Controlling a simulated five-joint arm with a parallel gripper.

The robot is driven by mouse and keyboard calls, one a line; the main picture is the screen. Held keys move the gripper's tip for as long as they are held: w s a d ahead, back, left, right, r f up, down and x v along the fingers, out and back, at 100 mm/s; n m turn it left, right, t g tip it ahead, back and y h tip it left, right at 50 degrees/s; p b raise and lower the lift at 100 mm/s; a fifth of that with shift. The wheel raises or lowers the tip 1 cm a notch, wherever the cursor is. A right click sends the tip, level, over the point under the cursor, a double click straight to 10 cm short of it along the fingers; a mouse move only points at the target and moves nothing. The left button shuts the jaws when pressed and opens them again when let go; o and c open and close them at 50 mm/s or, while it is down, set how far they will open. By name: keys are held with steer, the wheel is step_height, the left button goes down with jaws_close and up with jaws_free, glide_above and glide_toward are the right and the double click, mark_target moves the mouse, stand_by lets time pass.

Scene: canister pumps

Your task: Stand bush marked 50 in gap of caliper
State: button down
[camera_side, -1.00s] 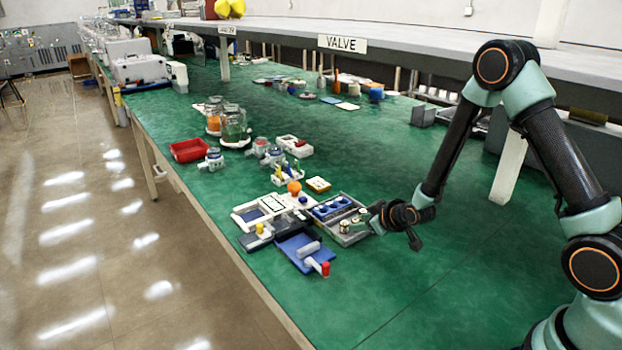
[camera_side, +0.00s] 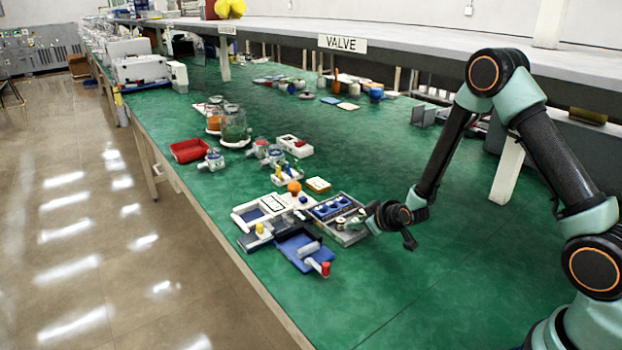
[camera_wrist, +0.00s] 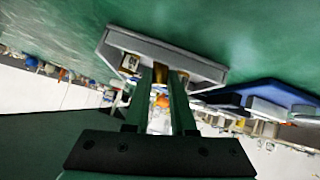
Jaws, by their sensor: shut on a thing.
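My gripper (camera_wrist: 167,73) is shut on a brass-coloured bush (camera_wrist: 160,73) at the grey tray (camera_wrist: 196,62), seen in the wrist view. In the side view my gripper (camera_side: 371,217) is at the right end of that tray (camera_side: 342,238). Another bush (camera_wrist: 130,62) stands in the tray, left of the fingers; its marking is too small to read. What looks like the caliper, grey blocks (camera_side: 309,249) with a red knob (camera_side: 325,268) on a blue base (camera_side: 288,245), lies left of and nearer than the tray. The blue base (camera_wrist: 270,90) is at the right in the wrist view. Whether the held bush is clear of the tray floor is hidden.
A blue tray with round pockets (camera_side: 331,206) adjoins the grey tray. A white-framed panel (camera_side: 262,210) and an orange ball (camera_side: 294,187) are close by. Glass jars (camera_side: 234,127) and a red bin (camera_side: 189,150) stand farther back. The green bench at the right is clear.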

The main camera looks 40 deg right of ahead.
step_height(320, 180, up, 19)
steer(key=s+a+r+n+y, duration=0.1)
steer(key=s+a+n+y, duration=0.1)
steer(key=s+a, duration=0.65)
steer(key=m, duration=0.3)
glide_above(273, 224)
steer(key=s, duration=0.4)
steer(key=shift+y, duration=0.4)
steer(key=f, duration=1.9)
steer(key=shift+w+d+f, duration=0.15)
steer(key=shift+d, duration=0.1)
steer(key=shift+f, duration=0.2)
